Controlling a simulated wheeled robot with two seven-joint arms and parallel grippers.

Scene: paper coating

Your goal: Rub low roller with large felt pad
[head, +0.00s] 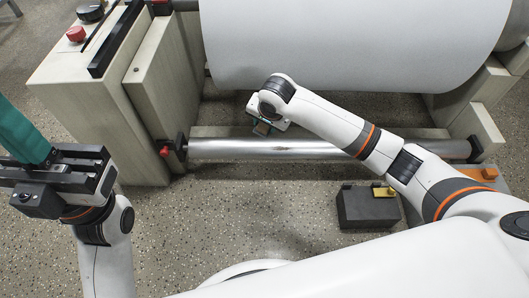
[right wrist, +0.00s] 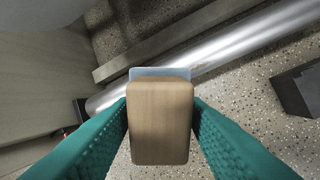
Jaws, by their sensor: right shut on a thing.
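The low roller (head: 225,149) is a shiny metal cylinder lying across the front of the machine, with a brownish mark near its middle. It runs diagonally in the right wrist view (right wrist: 220,54). My right gripper (right wrist: 160,125) is shut on the large felt pad (right wrist: 160,122), a wooden block with a pale layer at its far edge. The pad overlaps the roller in that view; I cannot tell whether they touch. In the head view my right gripper (head: 264,127) is just behind the roller, mostly hidden by its wrist. My left gripper (head: 22,138) is at the left, its jaw gap unclear.
A large white paper roll (head: 350,45) hangs above and behind the roller. A dark block (head: 368,208) with a yellow piece (head: 383,191) stands on the speckled floor in front. An orange piece (head: 478,174) lies at right. A red button (head: 76,33) tops the left cabinet.

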